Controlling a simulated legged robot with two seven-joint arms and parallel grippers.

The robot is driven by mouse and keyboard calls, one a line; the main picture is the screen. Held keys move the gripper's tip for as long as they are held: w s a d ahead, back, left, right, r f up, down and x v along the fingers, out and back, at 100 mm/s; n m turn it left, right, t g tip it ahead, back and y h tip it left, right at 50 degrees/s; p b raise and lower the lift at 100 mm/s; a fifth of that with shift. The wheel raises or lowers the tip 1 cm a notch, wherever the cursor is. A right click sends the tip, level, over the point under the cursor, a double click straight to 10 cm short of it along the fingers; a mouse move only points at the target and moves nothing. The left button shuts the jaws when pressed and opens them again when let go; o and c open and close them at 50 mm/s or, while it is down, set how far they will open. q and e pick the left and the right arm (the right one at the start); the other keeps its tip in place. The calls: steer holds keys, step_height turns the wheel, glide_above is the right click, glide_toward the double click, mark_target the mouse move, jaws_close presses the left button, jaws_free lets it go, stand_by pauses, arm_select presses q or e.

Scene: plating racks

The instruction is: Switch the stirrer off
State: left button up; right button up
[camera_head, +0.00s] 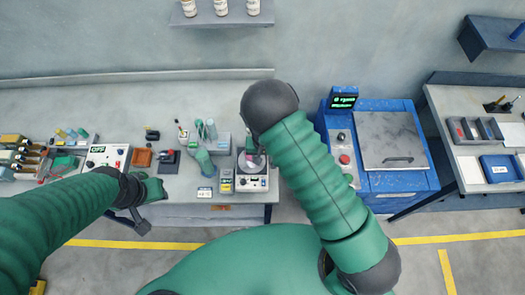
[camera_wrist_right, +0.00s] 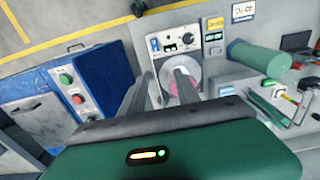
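The stirrer (camera_head: 254,183) is a pale box with a round plate on top and a front panel, near the table's front edge. In the right wrist view its panel (camera_wrist_right: 174,42) shows a small dark display, a black knob and a small control at one end. My right gripper (camera_wrist_right: 167,84) is open, its two fingers apart, in front of the round plate, which shows pinkish between and behind them. In the head view my right arm partly covers that gripper. I cannot see contact with the panel. My left gripper (camera_head: 150,190) is over the table's front edge; its fingers are unclear.
A box with an "OFF" display (camera_head: 106,157) stands on the table at left. A green cylinder (camera_wrist_right: 260,57) and small tools are beside the stirrer. A blue machine (camera_head: 372,150) with red and green buttons stands right. The floor in front is open.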

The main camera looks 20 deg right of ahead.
step_height(320, 180, up, 5)
steer(key=shift+f, duration=0.1)
stand_by(0.4)
stand_by(0.3)
step_height(320, 180, up, 17)
steer(key=b, duration=0.5)
steer(key=shift+d+f, duration=0.1)
